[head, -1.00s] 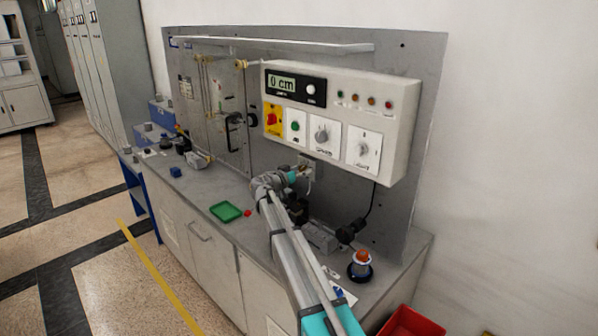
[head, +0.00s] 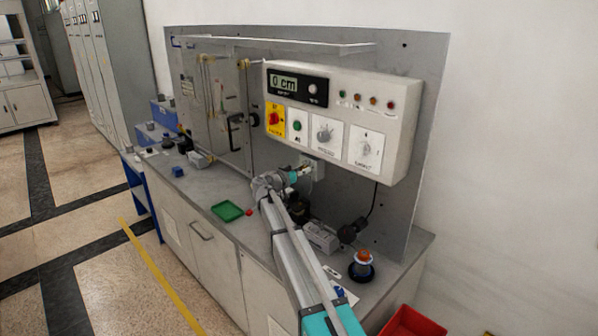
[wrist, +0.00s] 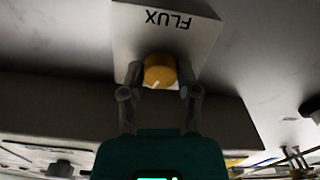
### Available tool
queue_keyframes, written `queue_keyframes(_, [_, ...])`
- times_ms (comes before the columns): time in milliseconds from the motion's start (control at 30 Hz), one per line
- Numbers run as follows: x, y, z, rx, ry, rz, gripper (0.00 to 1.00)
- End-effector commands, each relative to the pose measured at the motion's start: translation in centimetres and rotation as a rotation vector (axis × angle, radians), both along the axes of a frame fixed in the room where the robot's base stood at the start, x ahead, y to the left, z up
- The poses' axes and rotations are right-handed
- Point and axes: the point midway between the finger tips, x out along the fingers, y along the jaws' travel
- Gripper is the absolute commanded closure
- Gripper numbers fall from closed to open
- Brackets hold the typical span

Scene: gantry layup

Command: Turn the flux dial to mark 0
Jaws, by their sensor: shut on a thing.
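The flux dial (wrist: 159,71) is a round orange-yellow knob on a pale plate labelled FLUX (wrist: 167,20), which appears upside down in the wrist view. A short white pointer line shows on the knob's lower edge in that view. No scale numbers are readable around it. My gripper (wrist: 159,78) has one finger on each side of the knob and is shut on it. In the head view, my gripper (head: 305,172) is at a small light box (head: 318,168) below the control panel; the knob itself is hidden there.
The control panel (head: 400,118) overhangs just above my gripper, with a display reading 0 cm (head: 284,84) and several knobs. On the bench are a green tray (head: 227,211), a dark device with a cable (head: 348,233) and an orange-topped item (head: 362,266). The bench front is mostly clear.

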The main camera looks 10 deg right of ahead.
Motion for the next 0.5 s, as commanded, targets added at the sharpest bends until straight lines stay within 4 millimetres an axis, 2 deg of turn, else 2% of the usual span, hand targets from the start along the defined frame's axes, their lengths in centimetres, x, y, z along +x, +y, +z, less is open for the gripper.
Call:
queue_keyframes(267, [0.24, -0.4, 0.12, -0.077, 0.098, -0.002, 1.0])
queue_keyframes(500, [0.25, -0.51, 0.13, -0.189, 0.252, -0.005, 1.0])
